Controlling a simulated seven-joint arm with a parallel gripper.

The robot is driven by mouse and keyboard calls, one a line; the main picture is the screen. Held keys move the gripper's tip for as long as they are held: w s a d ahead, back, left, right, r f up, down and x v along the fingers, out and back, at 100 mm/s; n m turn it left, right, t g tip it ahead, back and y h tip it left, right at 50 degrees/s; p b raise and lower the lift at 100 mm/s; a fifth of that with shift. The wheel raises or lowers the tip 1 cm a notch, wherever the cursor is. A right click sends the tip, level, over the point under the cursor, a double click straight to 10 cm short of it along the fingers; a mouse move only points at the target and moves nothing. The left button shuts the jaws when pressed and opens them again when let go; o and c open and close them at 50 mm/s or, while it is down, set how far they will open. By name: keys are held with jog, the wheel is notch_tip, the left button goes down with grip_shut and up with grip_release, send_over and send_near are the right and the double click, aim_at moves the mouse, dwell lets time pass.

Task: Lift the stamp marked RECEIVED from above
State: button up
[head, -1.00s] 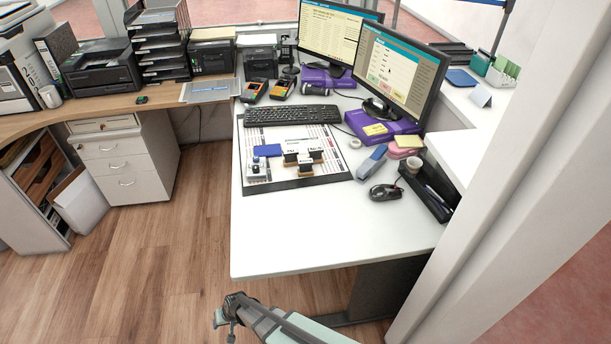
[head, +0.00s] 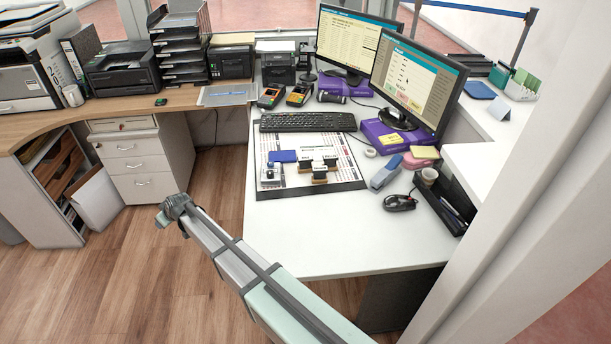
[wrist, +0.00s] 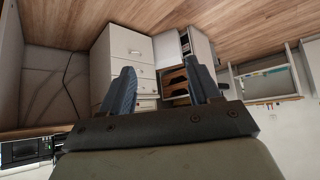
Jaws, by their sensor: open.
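Several small stamps stand close together on the desk mat (head: 345,182). Among them are a front dark stamp (head: 319,178), a left one (head: 304,165) and a right one (head: 331,160). Their markings are too small to read, so I cannot tell which says RECEIVED. My gripper (head: 168,212) is above the floor, left of the white desk's front edge and well apart from the stamps. In the wrist view my gripper (wrist: 160,85) has its two fingers spread with nothing between them. That view faces the drawers and shelf, and no stamp shows there.
A blue ink pad (head: 283,156) and a small grey-white device (head: 270,174) are on the mat beside the stamps. The keyboard (head: 308,122) lies behind; a stapler (head: 386,172) and mouse (head: 399,202) are at right. The desk front (head: 310,235) is clear. Drawers (head: 138,165) stand left.

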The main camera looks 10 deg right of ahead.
jog(key=w+d+r+n+h, duration=0.1)
jog(key=w+d+r+n, duration=0.1)
jog(key=w+d+r, duration=0.7)
notch_tip(320, 180, up, 13)
jog(key=n+g+h, duration=0.5)
jog(key=n, duration=0.1)
send_over(320, 168)
jog(key=f, duration=0.5)
jog(key=a+f, duration=0.1)
jog(key=f, duration=0.2)
jog(key=shift+s, duration=0.25)
jog(key=shift+w+d+f, duration=0.1)
jog(key=shift+d+f, duration=0.05)
jog(key=shift+f, duration=0.7)
jog(key=shift+w+d+f, duration=0.1)
jog(key=shift+d+f, duration=0.1)
jog(key=shift+f, duration=0.7)
jog(key=shift+d+f, duration=0.15)
jog(key=shift+f, duration=0.7)
jog(key=c, duration=1)
